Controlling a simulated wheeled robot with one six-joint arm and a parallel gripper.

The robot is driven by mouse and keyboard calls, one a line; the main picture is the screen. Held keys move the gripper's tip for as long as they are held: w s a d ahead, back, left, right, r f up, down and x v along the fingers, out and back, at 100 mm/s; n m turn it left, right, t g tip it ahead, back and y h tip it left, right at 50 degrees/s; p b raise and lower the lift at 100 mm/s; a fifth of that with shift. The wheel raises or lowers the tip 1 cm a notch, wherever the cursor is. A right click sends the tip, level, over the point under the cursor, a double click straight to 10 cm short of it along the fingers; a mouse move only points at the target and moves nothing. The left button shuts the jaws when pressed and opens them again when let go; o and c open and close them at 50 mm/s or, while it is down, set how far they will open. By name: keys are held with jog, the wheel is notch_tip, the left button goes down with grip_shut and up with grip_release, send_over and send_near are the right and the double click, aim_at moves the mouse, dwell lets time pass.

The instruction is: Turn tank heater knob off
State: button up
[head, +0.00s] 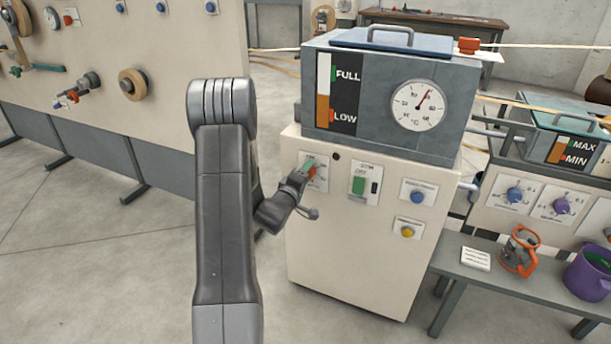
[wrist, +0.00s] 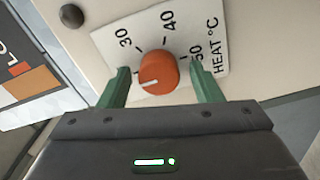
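The tank heater knob (wrist: 158,72) is round and orange with a white pointer line. It sits on a white label plate (wrist: 105,42) marked 30, 40, 50 and HEAT °C. The line points to the lower left in the wrist view, away from the 30, 40 and 50 marks. My gripper (wrist: 158,88) is open, one green finger on each side of the knob. Gaps show between the fingers and the knob. The plate's lower part is hidden by my gripper. In the head view the knob (head: 312,172) is partly covered by my gripper (head: 307,168).
The grey tank (head: 350,85) with a dial thermometer (head: 419,105) stands on the cream cabinet (head: 350,260). A green switch (head: 359,186), a blue knob (head: 417,197) and a yellow button (head: 407,232) are to the right. A bench (head: 475,268) stands at the right.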

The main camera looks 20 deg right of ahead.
jog(key=v, duration=1.3)
jog(key=shift+s+a+p, duration=0.25)
jog(key=shift+s+p, duration=0.05)
jog(key=shift+p, duration=0.1)
jog(key=x, duration=1.3)
jog(key=shift+w+d+b, duration=0.25)
jog(key=shift+w+b, duration=0.05)
jog(key=shift+b, duration=0.1)
